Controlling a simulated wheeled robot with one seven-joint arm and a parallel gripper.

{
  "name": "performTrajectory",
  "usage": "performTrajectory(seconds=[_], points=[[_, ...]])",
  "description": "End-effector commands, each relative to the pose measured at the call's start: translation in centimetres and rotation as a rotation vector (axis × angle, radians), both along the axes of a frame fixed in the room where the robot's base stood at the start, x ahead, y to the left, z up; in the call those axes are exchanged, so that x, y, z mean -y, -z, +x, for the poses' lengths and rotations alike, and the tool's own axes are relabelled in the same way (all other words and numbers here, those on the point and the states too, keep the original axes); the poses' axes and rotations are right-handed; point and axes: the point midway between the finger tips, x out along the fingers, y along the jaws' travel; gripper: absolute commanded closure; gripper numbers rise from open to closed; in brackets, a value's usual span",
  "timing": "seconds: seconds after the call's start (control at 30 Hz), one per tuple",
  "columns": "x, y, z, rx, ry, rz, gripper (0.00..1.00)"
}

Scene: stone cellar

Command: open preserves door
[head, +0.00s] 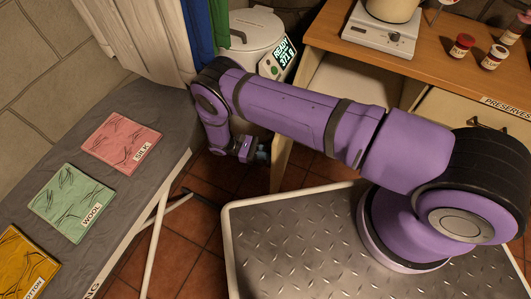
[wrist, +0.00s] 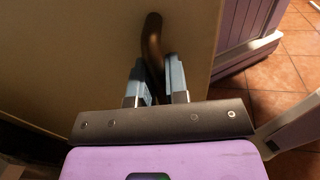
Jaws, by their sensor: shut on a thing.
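My gripper (head: 255,153) is low beside the left end of the wooden cabinet, partly hidden by my arm in the head view. In the wrist view its two blue-grey fingers (wrist: 160,82) are shut around a dark curved handle (wrist: 153,40) on a pale beige door panel (wrist: 80,50). In the head view a wooden panel edge (head: 283,160) juts out at the cabinet's left, and the pale space beside it looks open. The PRESERVES label (head: 505,105) is on the cabinet's right part, above another dark handle (head: 488,125). Which door the label names is unclear.
The cabinet top (head: 425,68) carries a scale (head: 380,38) with a pot, and several red-lidded jars. A white canister (head: 258,35) stands behind my arm. A grey ironing board (head: 150,170) with cloths is at left. Tiled floor (head: 195,222) shows between the board and my base.

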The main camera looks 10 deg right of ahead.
Motion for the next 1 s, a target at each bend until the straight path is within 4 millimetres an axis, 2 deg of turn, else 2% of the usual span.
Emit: performTrajectory(seconds=[0.33, 0.37, 0.43, 0.47, 0.77, 0.87, 1.0], points=[[-0.1, 0.1, -0.2, -0.003, 0.003, 0.003, 1.00], [-0.1, 0.1, -0.2, -0.003, 0.003, 0.003, 0.81], [-0.1, 0.1, -0.2, -0.003, 0.003, 0.003, 0.65], [-0.1, 0.1, -0.2, -0.002, 0.003, 0.002, 0.61], [0.0, -0.1, 0.0, -0.001, 0.002, 0.001, 0.61], [-0.1, -0.6, 0.0, -0.001, 0.002, 0.001, 0.61], [-0.1, -2.4, -0.1, -0.001, 0.002, 0.002, 0.61]])
